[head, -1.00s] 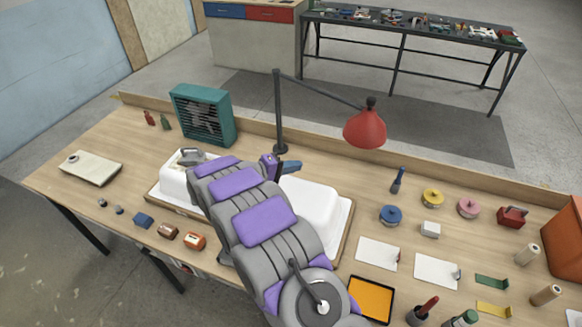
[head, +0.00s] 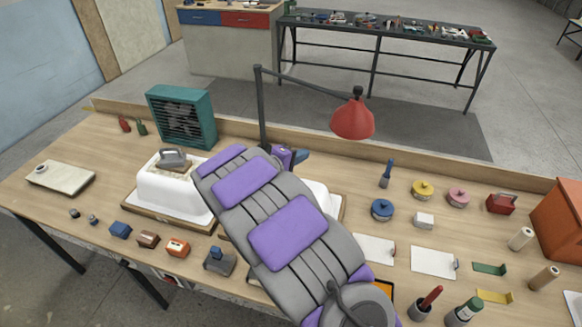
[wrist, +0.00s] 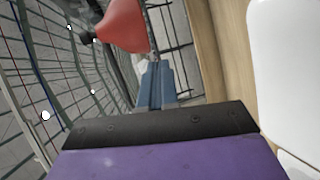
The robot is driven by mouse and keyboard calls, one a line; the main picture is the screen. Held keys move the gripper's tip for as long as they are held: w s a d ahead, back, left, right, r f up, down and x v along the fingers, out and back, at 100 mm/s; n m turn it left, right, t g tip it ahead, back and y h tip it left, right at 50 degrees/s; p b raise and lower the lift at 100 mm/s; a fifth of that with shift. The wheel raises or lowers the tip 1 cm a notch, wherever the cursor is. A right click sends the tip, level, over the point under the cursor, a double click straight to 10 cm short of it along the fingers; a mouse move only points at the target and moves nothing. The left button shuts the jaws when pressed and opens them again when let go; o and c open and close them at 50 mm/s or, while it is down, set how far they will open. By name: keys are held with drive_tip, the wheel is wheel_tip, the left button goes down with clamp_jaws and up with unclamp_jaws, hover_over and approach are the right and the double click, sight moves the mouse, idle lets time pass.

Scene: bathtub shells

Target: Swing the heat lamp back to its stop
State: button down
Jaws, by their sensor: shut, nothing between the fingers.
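The heat lamp has a dark upright post (head: 261,105) at the bench's back edge, an arm reaching right, and a red shade (head: 352,120) hanging over the back of the bench. My gripper (head: 300,155) is shut and empty, just right of the lower post and below the lamp arm, apart from the shade. In the wrist view my blue fingers (wrist: 156,85) are together, with the red shade (wrist: 124,25) beyond them. The post's base is hidden behind my arm, and I cannot tell whether the gripper touches the post.
A white shell (head: 165,195) with a grey iron-like tool (head: 172,158) on it stands left of my arm. A second shell (head: 326,200) is partly hidden. A teal fan heater (head: 182,116) stands left of the post. Tins, cards and pots fill the right side.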

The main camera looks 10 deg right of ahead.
drive_tip(key=b, duration=0.5)
approach(347, 136)
drive_tip(key=w+d+f, duration=0.2)
drive_tip(key=d, duration=0.2)
drive_tip(key=shift+w+f+n+t+y+b, duration=0.1)
drive_tip(key=shift+w+n+t+y+b, duration=0.3)
drive_tip(key=shift+w, duration=0.65)
drive_tip(key=shift+w+d, duration=0.2)
drive_tip(key=shift+d, duration=0.2)
drive_tip(key=shift+d+r, duration=0.3)
drive_tip(key=shift+d, duration=0.05)
